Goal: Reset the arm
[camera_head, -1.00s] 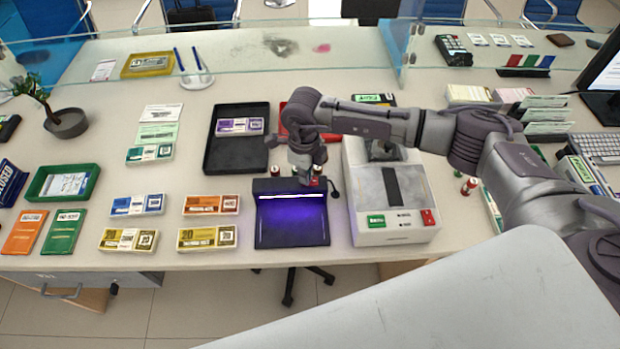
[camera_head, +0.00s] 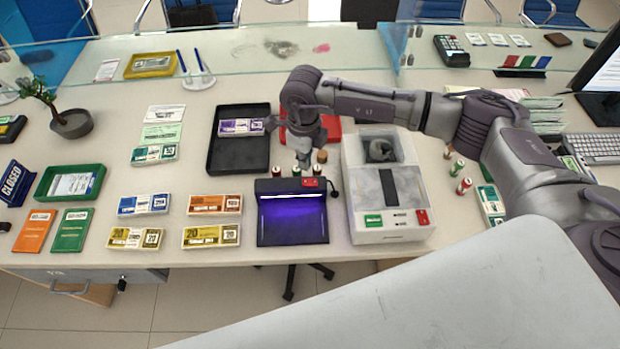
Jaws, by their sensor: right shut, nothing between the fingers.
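My right arm comes in from the right and reaches across the counter. Its gripper (camera_head: 304,163) points down just behind the dark lamp unit (camera_head: 292,228) with the glowing violet strip. The fingers are shut and hold nothing. Small rolls stand close by: a red one (camera_head: 276,171) left of the fingertips and a brown one (camera_head: 321,156) to their right. Whether the fingertips touch anything is too small to tell. My left gripper is not in view.
A white counting machine (camera_head: 388,222) stands right of the lamp. A black tray (camera_head: 228,157) with a purple note bundle lies to the left, a red tray (camera_head: 333,127) behind the gripper. Several note bundles lie at left. A glass screen (camera_head: 250,57) runs along the back.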

